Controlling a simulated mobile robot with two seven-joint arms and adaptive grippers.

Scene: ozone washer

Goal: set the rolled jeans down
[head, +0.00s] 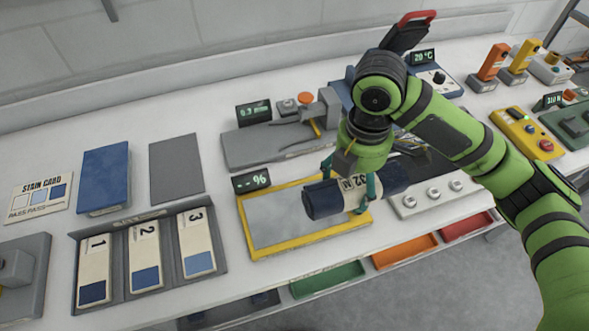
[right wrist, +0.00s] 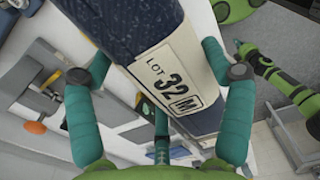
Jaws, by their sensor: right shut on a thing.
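The rolled jeans (head: 325,200) are a dark blue roll with a cream label; in the right wrist view (right wrist: 125,40) the label reads "LOT 32 M". My right gripper (head: 349,184) is shut on the roll, with one teal finger on each side. The roll is over the right part of a grey plate with a yellow frame (head: 259,252). I cannot tell whether it touches the plate. A green arm with a teal tip (right wrist: 240,46), which looks like my left one, shows at the right of the wrist view; its jaws are unclear.
A display reading "- - %" (head: 251,180) stands behind the plate. A grey clamp device (head: 265,146) is farther back. A holder with three numbered cards (head: 148,213) is at left. A panel with round knobs (head: 436,196) is at right. Coloured bins (head: 326,280) sit below the front edge.

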